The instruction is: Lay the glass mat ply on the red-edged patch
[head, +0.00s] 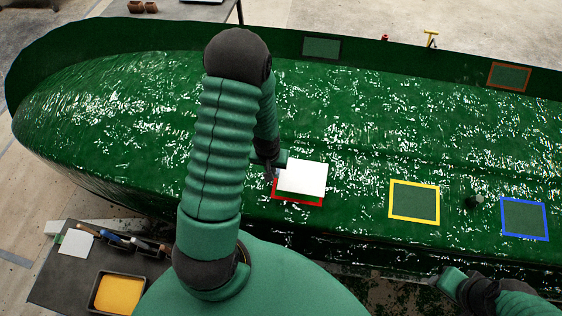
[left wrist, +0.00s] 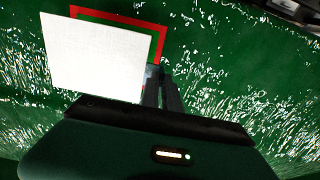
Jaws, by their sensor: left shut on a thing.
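A white square ply (head: 302,177) is held at its left edge by my left gripper (head: 279,170). In the left wrist view the ply (left wrist: 95,55) shows flat and pale, with the shut jaws (left wrist: 160,85) at its lower right corner. The red-edged patch (head: 298,203) is on the green hull surface under the ply. Its red edge shows along the lower side in the head view and along the top and right in the wrist view (left wrist: 158,45). I cannot tell whether the ply touches the hull. My right gripper (head: 450,280) is at the lower right, its jaws unclear.
Yellow-edged (head: 414,221) and blue-edged (head: 524,236) patches lie to the right, with an orange-edged one (head: 509,63) on the far side. A dark bench at lower left holds another white ply (head: 75,242), tools and a yellow-filled tray (head: 95,295).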

